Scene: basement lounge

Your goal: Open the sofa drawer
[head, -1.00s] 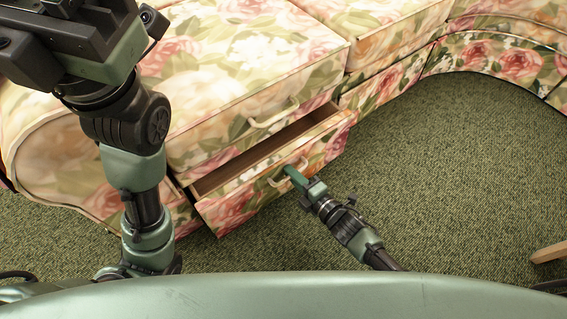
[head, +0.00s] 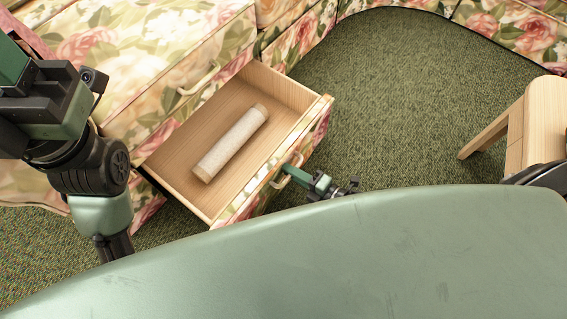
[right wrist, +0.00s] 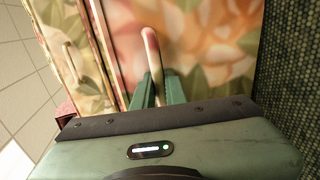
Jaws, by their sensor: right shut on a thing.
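The sofa drawer (head: 178,160) is pulled well out of the floral sofa (head: 150,50), and its wooden inside shows. A pale rolled cylinder (head: 232,143) lies in it. My right gripper (head: 290,172) is at the drawer front and shut on the drawer's cream handle (head: 278,182). In the right wrist view the handle (right wrist: 150,50) stands between the two green fingers (right wrist: 157,90). My left arm is at the left of the head view, above the sofa; its fingertips are out of the picture.
A second cream handle (head: 200,80) is on the sofa front above the drawer. A wooden stool or small table (head: 535,120) stands at the right. Green carpet (head: 400,90) is clear between it and the sofa.

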